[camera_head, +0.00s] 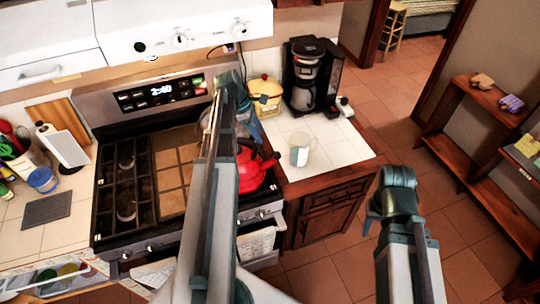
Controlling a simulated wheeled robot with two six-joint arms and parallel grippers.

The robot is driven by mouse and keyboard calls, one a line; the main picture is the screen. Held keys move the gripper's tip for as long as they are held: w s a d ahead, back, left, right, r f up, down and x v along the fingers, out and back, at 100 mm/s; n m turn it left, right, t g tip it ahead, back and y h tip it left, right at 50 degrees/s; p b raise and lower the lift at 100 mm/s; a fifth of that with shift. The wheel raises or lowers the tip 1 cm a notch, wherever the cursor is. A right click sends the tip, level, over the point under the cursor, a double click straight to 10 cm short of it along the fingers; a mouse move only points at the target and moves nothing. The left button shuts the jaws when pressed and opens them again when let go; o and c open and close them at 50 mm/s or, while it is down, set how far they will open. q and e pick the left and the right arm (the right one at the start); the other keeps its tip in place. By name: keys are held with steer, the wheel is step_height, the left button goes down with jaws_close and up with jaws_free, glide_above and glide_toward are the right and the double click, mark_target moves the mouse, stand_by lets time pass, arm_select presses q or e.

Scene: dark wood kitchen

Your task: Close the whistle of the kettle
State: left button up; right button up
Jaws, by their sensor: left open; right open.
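The red kettle (254,172) stands on the right side of the stove top. My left arm crosses in front of it and hides its left part. The kettle's spout points to the right; the whistle is too small to make out. My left gripper (254,128) is open, just above and behind the kettle in the picture, partly hidden by my own arm. I cannot tell whether it touches the kettle. My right gripper (371,216) is open and points down over the floor, right of the counter and well away from the kettle.
A clear mug (301,150), a black coffee maker (305,75) and a yellow container (265,95) stand on the right counter (345,145). The stove (125,185) has dark grates. Open floor lies to the right.

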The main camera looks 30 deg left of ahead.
mark_target(271, 154)
arm_select(q)
steer(key=b+x, duration=0.8)
steer(key=x, duration=0.2)
steer(key=shift+f+b, duration=0.3)
steer(key=shift+b, duration=0.05)
